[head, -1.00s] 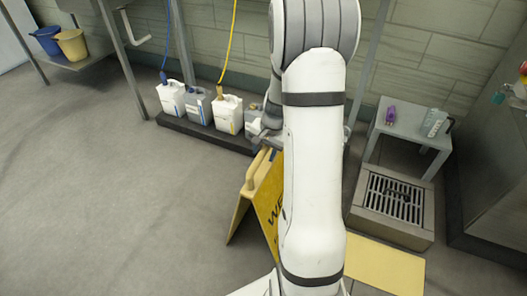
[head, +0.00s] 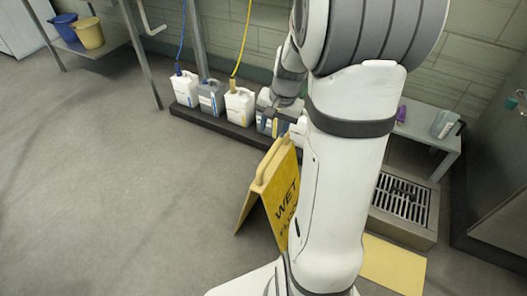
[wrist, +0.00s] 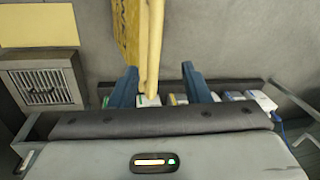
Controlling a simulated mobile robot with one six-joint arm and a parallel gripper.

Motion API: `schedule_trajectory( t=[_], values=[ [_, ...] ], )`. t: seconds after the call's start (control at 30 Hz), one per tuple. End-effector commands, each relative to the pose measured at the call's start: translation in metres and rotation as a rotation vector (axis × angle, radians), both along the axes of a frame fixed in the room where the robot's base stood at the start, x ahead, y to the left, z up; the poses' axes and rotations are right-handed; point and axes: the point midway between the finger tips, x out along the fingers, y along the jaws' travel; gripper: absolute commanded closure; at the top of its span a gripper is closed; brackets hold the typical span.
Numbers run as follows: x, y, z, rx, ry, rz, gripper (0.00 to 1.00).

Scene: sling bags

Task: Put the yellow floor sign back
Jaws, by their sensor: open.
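The yellow floor sign (head: 274,195), with black "WET FLOOR" lettering, stands upright on the floor with its two panels spread. My arm hides part of its right side in the head view. My gripper (head: 280,122) is just beyond the sign's top, partly behind my arm. In the wrist view the sign's yellow top edge (wrist: 152,45) reaches down between the two blue fingers of my gripper (wrist: 159,72). The fingers are open, with gaps on both sides of the edge. A flat yellow patch (head: 393,265) lies on the floor right of the sign; it also shows in the wrist view (wrist: 38,24).
Several jugs (head: 211,97) stand on a dark low platform (head: 225,130) along the wall behind the sign. A floor drain grate (head: 402,200) and a small grey table (head: 432,133) are at the right. The floor at left is clear.

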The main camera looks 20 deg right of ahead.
Motion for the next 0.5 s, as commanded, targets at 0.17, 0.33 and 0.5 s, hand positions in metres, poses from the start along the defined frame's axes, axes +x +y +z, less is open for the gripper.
schedule_trajectory(
  t=[0.17,0.33,0.5],
  values=[
    [-0.059,0.07,0.035,-0.077,-0.01,0.316,0.57],
    [-0.115,0.106,0.047,-0.145,-0.011,0.569,0.57],
    [-0.146,0.123,0.049,-0.184,-0.012,0.705,0.57]
  ],
)
